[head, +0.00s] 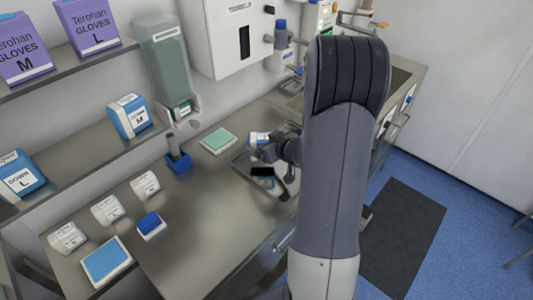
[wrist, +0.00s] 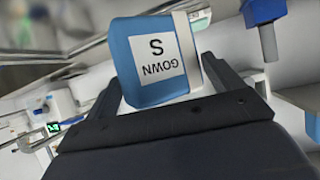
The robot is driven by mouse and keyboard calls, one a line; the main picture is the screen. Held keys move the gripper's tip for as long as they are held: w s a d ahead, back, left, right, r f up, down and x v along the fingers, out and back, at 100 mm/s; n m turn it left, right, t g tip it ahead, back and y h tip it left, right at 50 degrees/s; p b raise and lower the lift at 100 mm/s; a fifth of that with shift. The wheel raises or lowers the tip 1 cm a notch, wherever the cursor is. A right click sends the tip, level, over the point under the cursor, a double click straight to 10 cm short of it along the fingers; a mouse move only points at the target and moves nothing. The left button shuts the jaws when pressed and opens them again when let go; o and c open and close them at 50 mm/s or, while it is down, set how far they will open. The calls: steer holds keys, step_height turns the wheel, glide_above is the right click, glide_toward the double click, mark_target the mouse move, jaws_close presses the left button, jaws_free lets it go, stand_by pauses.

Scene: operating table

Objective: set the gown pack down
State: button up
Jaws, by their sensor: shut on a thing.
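The gown pack (wrist: 150,75) is blue with a white label reading "GOWN S". In the wrist view it sits between the two fingers of my gripper (wrist: 172,80), which is shut on it. In the head view the gown pack (head: 259,138) is partly hidden behind my gripper (head: 277,147). It is near a metal tray (head: 243,164) on the steel counter (head: 205,215). I cannot tell whether the pack touches the tray or is held above it.
A green-topped pack (head: 218,140) lies left of the tray. A dark item (head: 263,171) lies in the tray. A blue holder (head: 178,163), several white packs and a blue-topped box (head: 150,225) stand further left. Shelves hold a gown pack M (head: 128,115).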

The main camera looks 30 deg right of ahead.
steer(key=shift+f, duration=1.85)
steer(key=shift+f, duration=0.1)
steer(key=o, duration=0.9)
steer(key=shift+b, duration=0.3)
steer(key=shift+c, duration=0.2)
steer(key=shift+s+r, duration=0.1)
steer(key=shift+r, duration=0.1)
steer(key=v, duration=1.2)
steer(key=shift+f, duration=0.1)
